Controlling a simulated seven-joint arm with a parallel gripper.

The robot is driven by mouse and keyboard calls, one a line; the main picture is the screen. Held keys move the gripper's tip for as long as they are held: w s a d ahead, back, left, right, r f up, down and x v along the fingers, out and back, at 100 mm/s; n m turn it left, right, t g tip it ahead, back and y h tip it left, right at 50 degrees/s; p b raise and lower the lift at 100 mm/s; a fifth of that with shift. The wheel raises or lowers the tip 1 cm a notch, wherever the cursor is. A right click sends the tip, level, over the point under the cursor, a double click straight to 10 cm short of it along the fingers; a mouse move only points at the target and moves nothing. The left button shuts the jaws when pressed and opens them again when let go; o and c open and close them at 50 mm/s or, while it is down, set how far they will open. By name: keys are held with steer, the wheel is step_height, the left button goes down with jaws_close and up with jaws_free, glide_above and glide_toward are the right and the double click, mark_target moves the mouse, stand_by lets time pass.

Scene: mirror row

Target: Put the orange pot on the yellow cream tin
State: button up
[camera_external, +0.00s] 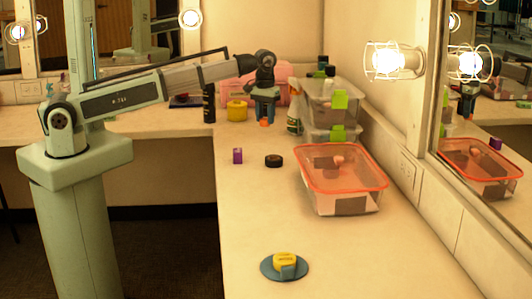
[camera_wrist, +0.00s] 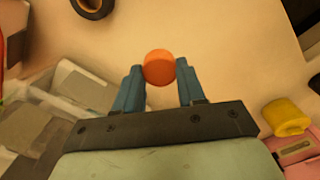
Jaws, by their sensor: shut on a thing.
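The orange pot (camera_wrist: 160,67) sits between the two blue fingertips of my gripper (camera_wrist: 160,75) in the wrist view. My gripper is shut on it. In the external view the pot (camera_external: 265,122) shows just under the fingers of my gripper (camera_external: 265,117), over the far part of the counter. I cannot tell whether its underside touches the counter. The yellow cream tin (camera_external: 237,110) stands on the counter at the back, a little left of my gripper and apart from it. It also shows in the wrist view (camera_wrist: 287,117) at the right edge.
A purple box (camera_external: 237,156) and a black tape roll (camera_external: 273,160) lie nearer the front. Clear bins (camera_external: 332,108) and an orange-rimmed bin (camera_external: 345,180) stand right. A dark bottle (camera_external: 208,103) is left of the tin. A yellow object (camera_external: 285,259) sits on a blue disc.

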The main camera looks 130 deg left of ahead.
steer(key=w+d+m, duration=0.3)
steer(key=w+d, duration=0.7)
steer(key=w, duration=0.3)
step_height(320, 180, up, 3)
steer(key=m, duration=1.2)
glide_above(285, 258)
steer(key=shift+f, duration=4.9)
steer(key=shift+f, duration=0.15)
steer(key=o, duration=1)
steer(key=shift+o, duration=0.2)
